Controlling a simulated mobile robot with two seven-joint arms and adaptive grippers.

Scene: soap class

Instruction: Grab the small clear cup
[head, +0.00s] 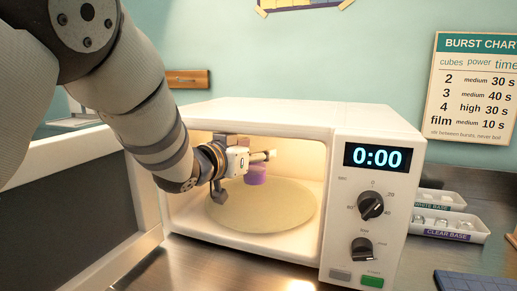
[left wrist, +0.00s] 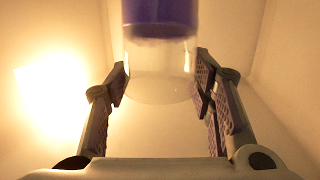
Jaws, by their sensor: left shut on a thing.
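The small clear cup (left wrist: 160,72) shows in the left wrist view between my left gripper's (left wrist: 160,90) two finger pads. It has a purple part (left wrist: 160,14) at the top of that view. In the head view the purple part (head: 257,175) shows inside the open microwave (head: 270,108), just beyond my left gripper (head: 243,168). My left gripper is shut on the cup, over the round turntable plate (head: 265,212). Whether the cup touches the plate is unclear. My right gripper is not in view.
The microwave door (head: 85,215) stands open at the left. The cavity walls and roof surround my gripper closely. The control panel (head: 372,205) reads 0:00. Two labelled trays, one marked clear base (head: 450,230), stand at the right. A blue mat (head: 475,283) lies front right.

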